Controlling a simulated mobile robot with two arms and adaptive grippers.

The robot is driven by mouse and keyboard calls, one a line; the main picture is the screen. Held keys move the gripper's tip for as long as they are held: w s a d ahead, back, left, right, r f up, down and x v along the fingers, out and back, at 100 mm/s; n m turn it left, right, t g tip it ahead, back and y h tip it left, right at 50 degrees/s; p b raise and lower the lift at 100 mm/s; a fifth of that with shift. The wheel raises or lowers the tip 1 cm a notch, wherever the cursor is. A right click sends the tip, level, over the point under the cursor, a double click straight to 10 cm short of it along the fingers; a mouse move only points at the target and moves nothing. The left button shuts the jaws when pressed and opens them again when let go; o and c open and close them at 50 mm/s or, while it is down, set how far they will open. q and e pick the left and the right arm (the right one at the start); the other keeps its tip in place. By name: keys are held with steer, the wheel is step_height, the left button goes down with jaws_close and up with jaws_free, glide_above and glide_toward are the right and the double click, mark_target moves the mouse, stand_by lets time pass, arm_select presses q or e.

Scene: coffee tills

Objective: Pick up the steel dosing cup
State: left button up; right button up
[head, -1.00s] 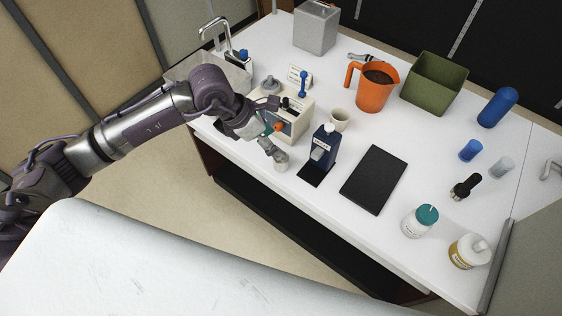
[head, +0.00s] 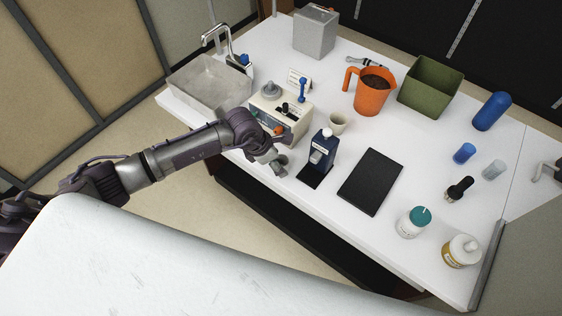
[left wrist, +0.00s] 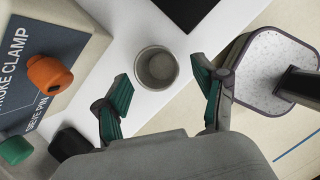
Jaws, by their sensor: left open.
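The steel dosing cup (left wrist: 157,68) stands upright on the white counter in the left wrist view, its open rim facing the camera. It lies between and just beyond the tips of my left gripper (left wrist: 164,88), whose green-padded fingers are spread on either side without touching it. In the head view the cup (head: 281,160) shows as a small grey shape beside my left gripper (head: 272,163), partly hidden by it, near the counter's front edge. My right gripper is not seen.
A cream machine (head: 266,102) with an orange knob stands behind the gripper. A dark blue bottle-like device (head: 322,150) on a black base stands close to the right. A black mat (head: 371,181) lies farther right. The counter's front edge is close by.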

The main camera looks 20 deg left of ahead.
arm_select(q)
steer(key=shift+x, duration=0.95)
steer(key=shift+r, duration=0.1)
steer(key=c, duration=1.1)
steer(key=shift+c, duration=0.2)
steer(key=shift+w+r, duration=0.1)
